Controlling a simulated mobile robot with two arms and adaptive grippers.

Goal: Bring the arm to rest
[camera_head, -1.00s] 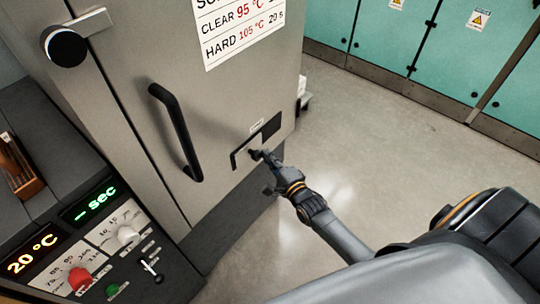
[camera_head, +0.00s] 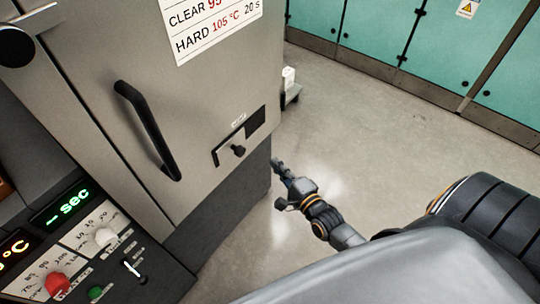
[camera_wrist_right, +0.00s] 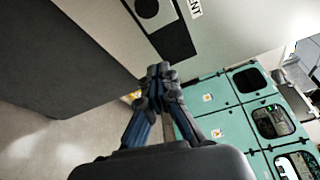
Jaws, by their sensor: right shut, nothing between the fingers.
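My right gripper (camera_head: 277,182) is shut and empty, held over the floor just right of the grey machine's lower corner. It is apart from the black knob (camera_head: 238,150) on the machine's small front panel. In the right wrist view my right gripper (camera_wrist_right: 158,75) shows its fingertips together, with the panel and its round knob (camera_wrist_right: 147,8) ahead of them. My right arm (camera_head: 345,237) reaches in from the lower right. My left gripper does not show.
The grey machine (camera_head: 100,60) has a black door handle (camera_head: 147,130). A control panel (camera_head: 75,250) with red, white and green controls is at lower left. Teal cabinets (camera_head: 375,28) line the back.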

